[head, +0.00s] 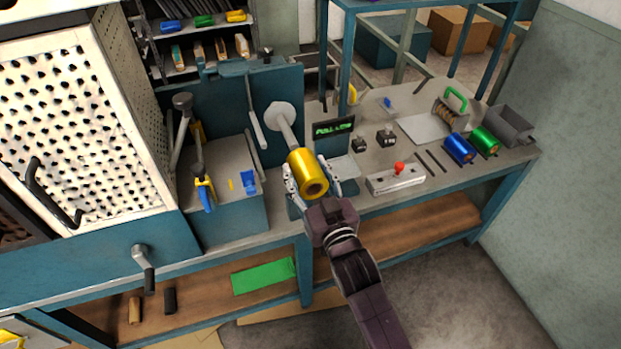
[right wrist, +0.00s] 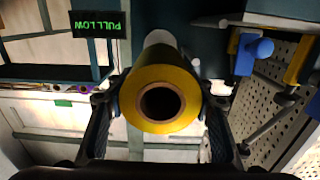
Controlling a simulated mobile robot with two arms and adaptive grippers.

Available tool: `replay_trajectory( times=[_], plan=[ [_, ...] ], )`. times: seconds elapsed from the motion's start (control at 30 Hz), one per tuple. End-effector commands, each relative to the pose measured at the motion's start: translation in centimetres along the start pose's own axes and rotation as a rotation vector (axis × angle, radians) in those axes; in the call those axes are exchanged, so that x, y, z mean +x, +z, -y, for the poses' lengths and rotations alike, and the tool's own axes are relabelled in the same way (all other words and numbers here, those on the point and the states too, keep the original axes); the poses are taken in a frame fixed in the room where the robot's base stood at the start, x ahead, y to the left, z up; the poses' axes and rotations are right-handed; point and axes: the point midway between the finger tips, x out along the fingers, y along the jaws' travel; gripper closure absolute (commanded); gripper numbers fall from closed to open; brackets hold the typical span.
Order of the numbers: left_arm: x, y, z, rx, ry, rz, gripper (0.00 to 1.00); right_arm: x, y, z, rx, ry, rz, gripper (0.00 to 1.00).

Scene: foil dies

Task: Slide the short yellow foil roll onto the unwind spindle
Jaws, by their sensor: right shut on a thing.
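The short yellow foil roll (head: 304,167) is held between the two fingers of my right gripper (head: 312,184). Its open core faces my wrist; in the right wrist view the roll (right wrist: 160,72) shows a dark, empty-looking core. The unwind spindle (head: 288,132) is a pale rod with a round flange, sticking out from the teal machine. The roll lies at the rod's near end, roughly in line with it. The roll hides the rod's tip, so I cannot tell whether it is around the rod or just before it. My left gripper is not in view.
Blue (head: 459,148) and green (head: 484,141) rolls lie on the bench at right. A control box with a red knob (head: 399,168) sits beside my right gripper. A lit display (head: 333,127) stands right of the spindle. A lever (head: 256,120) stands close left of it.

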Motion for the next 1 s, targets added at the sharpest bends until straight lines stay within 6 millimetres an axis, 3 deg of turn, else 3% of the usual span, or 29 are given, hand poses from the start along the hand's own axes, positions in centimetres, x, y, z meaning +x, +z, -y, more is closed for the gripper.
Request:
replay_trajectory(
  times=[0.3,1.0],
  plan=[
    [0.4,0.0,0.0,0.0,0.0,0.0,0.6,1.9,-0.1,0.0,0.001,0.0,-0.003,0.85],
    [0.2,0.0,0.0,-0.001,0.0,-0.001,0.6,2.1,-0.3,0.0,0.001,0.0,-0.004,0.85]
  ],
)
